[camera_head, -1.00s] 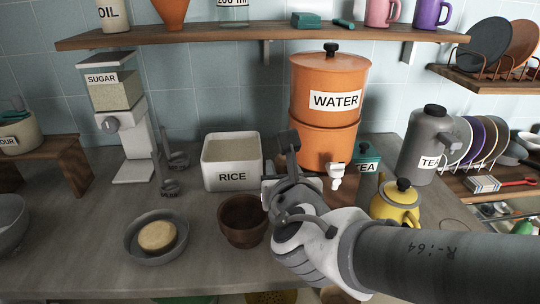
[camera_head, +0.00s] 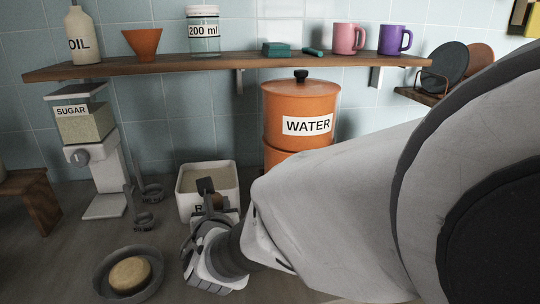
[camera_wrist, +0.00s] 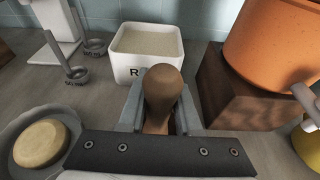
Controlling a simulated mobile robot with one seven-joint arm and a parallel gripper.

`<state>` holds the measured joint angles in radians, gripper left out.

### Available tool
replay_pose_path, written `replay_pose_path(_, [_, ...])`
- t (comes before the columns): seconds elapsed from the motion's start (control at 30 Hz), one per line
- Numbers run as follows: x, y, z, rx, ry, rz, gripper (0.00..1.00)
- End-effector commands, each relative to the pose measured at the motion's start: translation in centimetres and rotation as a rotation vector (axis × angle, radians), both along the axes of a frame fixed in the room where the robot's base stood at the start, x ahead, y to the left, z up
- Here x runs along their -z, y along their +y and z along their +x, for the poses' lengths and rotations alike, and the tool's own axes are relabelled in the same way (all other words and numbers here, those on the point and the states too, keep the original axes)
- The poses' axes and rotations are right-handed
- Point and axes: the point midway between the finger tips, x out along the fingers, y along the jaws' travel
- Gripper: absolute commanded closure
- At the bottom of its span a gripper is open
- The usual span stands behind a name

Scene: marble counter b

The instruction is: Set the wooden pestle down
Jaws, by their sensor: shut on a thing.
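The wooden pestle (camera_wrist: 163,92) is upright between the jaws of my gripper (camera_wrist: 160,118) in the wrist view, its rounded brown end showing. My gripper is shut on it. In the head view my gripper (camera_head: 208,202) is in front of the rice box, with a little of the pestle (camera_head: 217,201) showing beside a finger. The pestle's lower part is hidden, and I cannot tell whether it touches the counter. The brown bowl seen earlier is hidden now.
The white rice box (camera_wrist: 128,70) stands just behind the gripper. A grey bowl (camera_head: 105,285) with a round tan item (camera_head: 129,273) is at left. Measuring cups (camera_head: 145,219) lie near the sugar dispenser (camera_head: 98,150). The orange water dispenser (camera_wrist: 282,45) on a wooden block (camera_wrist: 235,88) is at right.

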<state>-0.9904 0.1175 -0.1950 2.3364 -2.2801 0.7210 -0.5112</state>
Motion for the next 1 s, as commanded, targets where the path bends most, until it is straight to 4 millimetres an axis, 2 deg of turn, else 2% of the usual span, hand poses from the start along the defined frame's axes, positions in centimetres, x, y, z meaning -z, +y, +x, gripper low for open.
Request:
replay_pose_path(0.03, [1.4,0.0,0.0,-0.001,0.003,-0.006,1.0])
replay_pose_path(0.2, [3.3,0.0,0.0,-0.001,0.001,-0.003,1.0])
replay_pose_path(0.63, [3.7,-0.1,0.0,0.0,0.001,0.0,1.0])
replay_pose_path(0.67, [3.7,-0.1,0.0,0.001,0.001,-0.001,0.66])
replay_pose_path(0.8, [3.6,-0.1,0.0,0.0,0.001,-0.001,0.4])
replay_pose_path(0.83, [3.6,-0.1,0.0,0.0,0.001,-0.001,0.37])
replay_pose_path(1.0, [3.6,-0.1,0.0,0.0,0.001,-0.001,0.37])
